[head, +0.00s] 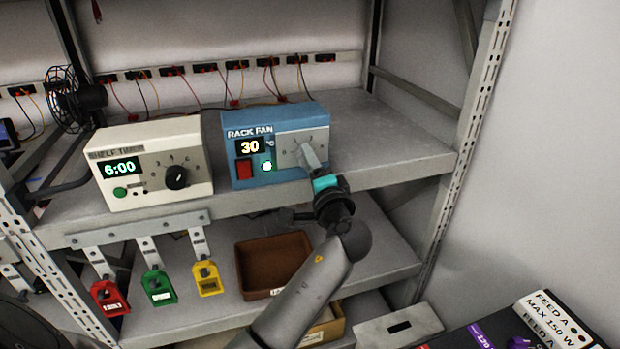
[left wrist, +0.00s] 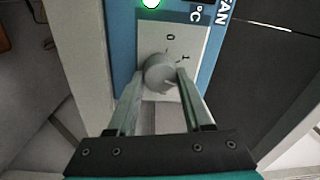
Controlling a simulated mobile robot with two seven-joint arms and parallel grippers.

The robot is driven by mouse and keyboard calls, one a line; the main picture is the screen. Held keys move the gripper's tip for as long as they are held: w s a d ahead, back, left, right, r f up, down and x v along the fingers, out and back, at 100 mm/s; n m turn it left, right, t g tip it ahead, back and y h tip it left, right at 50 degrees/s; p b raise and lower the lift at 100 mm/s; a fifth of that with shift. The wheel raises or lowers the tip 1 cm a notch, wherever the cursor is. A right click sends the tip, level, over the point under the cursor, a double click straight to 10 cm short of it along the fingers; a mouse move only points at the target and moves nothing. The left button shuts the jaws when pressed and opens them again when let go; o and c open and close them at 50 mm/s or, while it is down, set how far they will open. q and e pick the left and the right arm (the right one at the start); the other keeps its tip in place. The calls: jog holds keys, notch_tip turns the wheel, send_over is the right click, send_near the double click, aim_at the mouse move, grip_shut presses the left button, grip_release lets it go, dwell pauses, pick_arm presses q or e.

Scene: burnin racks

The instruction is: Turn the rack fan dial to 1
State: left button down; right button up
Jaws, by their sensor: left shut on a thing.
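The blue rack fan box (head: 232,175) stands on the upper shelf, with a display reading 30, a red switch and a lit green lamp. Its grey dial plate (head: 290,139) is at the right of its front. My left gripper (head: 309,158) reaches up to this plate and hides most of the dial in the head view. In the left wrist view, the round grey dial (left wrist: 160,72) sits between the fingertips of my left gripper (left wrist: 162,78), which is shut on it. The marks 0 and 1 show beside the dial; I cannot tell where its pointer stands. My right gripper is out of view.
A cream shelf timer (head: 150,190) reading 6:00 stands left of the fan box. Red, green and yellow tags (head: 158,287) hang below the shelf edge. A brown bin (head: 272,263) sits on the lower shelf. The upper shelf right of the fan box is clear.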

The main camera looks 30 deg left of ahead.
pick_arm(q)
jog(key=shift+n+b, duration=4.3)
jog(key=shift+b, duration=0.1)
jog(key=shift+c, duration=1.6)
grip_release()
jog(key=shift+r, duration=0.1)
